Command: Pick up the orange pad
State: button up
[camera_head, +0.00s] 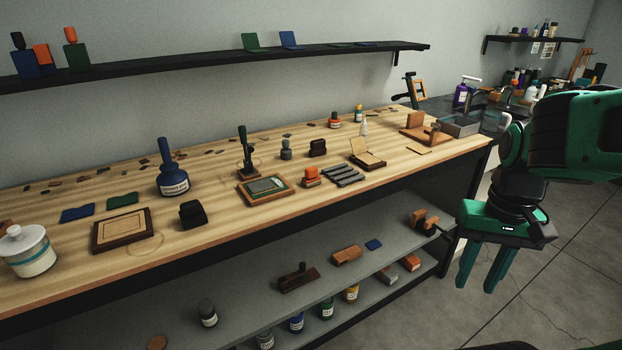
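A small orange block (311,177) with a lighter top stands on the wooden workbench, between a framed green-grey plate (265,188) and a set of grey bars (344,176). It may be the orange pad, but its shape is too small to be sure. Another orange piece (42,54) stands on the upper left shelf among blue and green pieces, and an orange-brown block (411,262) lies on the lower shelf. My gripper (483,270) is at the right, in front of the bench's right end, fingers pointing down, open and empty, apart from all of these.
The workbench (330,210) is crowded with a blue bottle (171,170), dark stamps, a wooden frame (125,229) and a white lidded jar (27,251). A wall shelf (200,62) runs above it. A grey lower shelf holds bottles and blocks. Open floor (545,270) lies at the right.

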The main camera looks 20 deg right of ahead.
aim_at(312, 178)
jog(key=i, duration=1)
jog(key=z, duration=0.45)
jog(key=k, duration=0.6)
jog(key=u, duration=0.35)
jog(key=i, duration=0.45)
